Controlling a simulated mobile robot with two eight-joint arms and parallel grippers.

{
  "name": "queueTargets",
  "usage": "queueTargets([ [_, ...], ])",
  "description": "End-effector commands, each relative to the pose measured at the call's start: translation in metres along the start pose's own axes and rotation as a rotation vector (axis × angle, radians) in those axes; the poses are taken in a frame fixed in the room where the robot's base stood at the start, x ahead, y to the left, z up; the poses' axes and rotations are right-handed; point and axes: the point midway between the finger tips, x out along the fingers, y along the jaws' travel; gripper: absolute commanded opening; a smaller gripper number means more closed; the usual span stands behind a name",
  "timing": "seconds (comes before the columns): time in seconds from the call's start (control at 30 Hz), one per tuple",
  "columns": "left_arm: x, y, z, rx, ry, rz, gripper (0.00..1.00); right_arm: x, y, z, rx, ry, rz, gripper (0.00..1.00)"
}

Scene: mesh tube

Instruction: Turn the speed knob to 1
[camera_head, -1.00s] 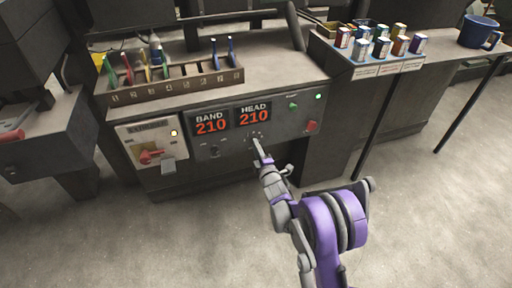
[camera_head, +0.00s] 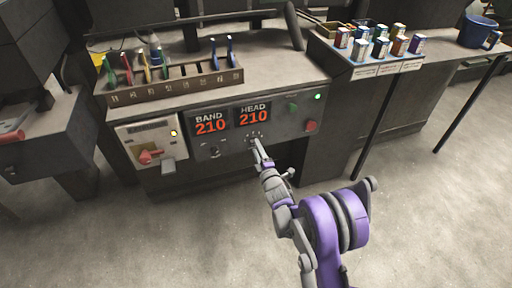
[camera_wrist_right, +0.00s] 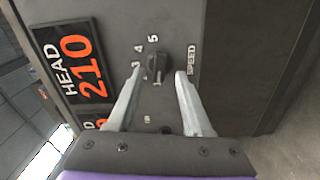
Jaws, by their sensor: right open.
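The black speed knob (camera_wrist_right: 157,65) shows in the right wrist view on the dark panel, with the label SPEED beside it and the numbers 3, 4 and 5 readable around it. The lower numbers are hidden or too faint to read. My right gripper (camera_wrist_right: 157,75) is open, with one finger on each side of the knob. I cannot tell whether the fingers touch it. In the head view my right gripper (camera_head: 256,145) is at the panel below the HEAD display (camera_head: 253,114) and hides the knob. My left gripper is not in view.
The BAND display (camera_head: 210,124) is left of the HEAD display. A red button (camera_head: 311,126) and green lights are to the right. A red switch (camera_head: 150,157) is at the left. A slotted rack (camera_head: 175,84) stands on top. The floor in front is clear.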

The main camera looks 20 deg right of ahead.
Motion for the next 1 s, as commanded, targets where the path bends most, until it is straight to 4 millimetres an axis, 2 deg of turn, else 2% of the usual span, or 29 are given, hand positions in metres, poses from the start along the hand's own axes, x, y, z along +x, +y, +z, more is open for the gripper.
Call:
queueTargets([
  [0.2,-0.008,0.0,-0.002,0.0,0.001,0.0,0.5,-0.046,0.002,0.0,-0.001,-0.001,0.0,0.5],
  [0.43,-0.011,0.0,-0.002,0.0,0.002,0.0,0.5,-0.082,0.001,0.0,-0.001,-0.001,0.0,0.5],
  [0.6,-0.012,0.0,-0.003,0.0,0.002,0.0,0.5,-0.092,0.001,0.0,-0.001,-0.001,0.0,0.5],
  [1.0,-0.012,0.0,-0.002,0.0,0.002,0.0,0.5,-0.092,0.001,0.0,-0.001,-0.001,0.0,0.5],
])
